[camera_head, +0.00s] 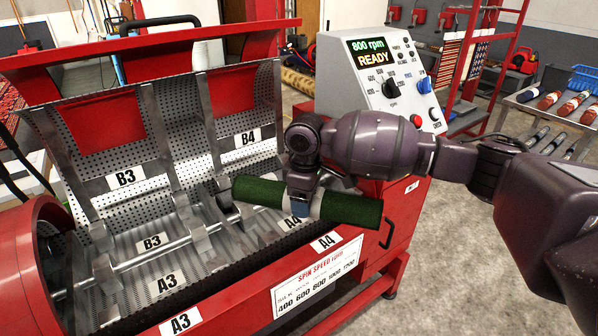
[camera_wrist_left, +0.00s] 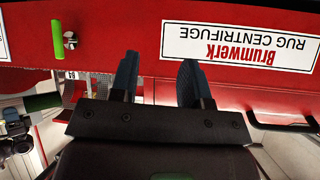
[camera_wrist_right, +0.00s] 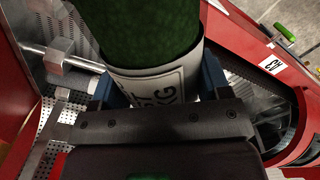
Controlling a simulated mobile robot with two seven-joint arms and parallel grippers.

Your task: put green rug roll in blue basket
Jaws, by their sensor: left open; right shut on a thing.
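The green rug roll (camera_head: 352,209) is held level over the front edge of the open red centrifuge, near the A4 label, in the head view. My right gripper (camera_head: 300,203) is shut around its middle, at a white paper band. In the right wrist view the roll (camera_wrist_right: 148,32) fills the top middle, its printed band (camera_wrist_right: 155,88) between the fingers. My left gripper (camera_wrist_left: 158,85) is open and empty, facing the red centrifuge front in the left wrist view; it is out of the head view. A blue basket (camera_head: 585,79) stands at the far right, partly cut off by the frame.
The centrifuge drum (camera_head: 110,185) has perforated metal walls and ribs. A grey control box (camera_head: 385,80) reading READY stands behind my right arm. A rack (camera_head: 545,112) with several rolls is at right, beside a red frame (camera_head: 500,60). Grey floor (camera_head: 450,240) lies open between.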

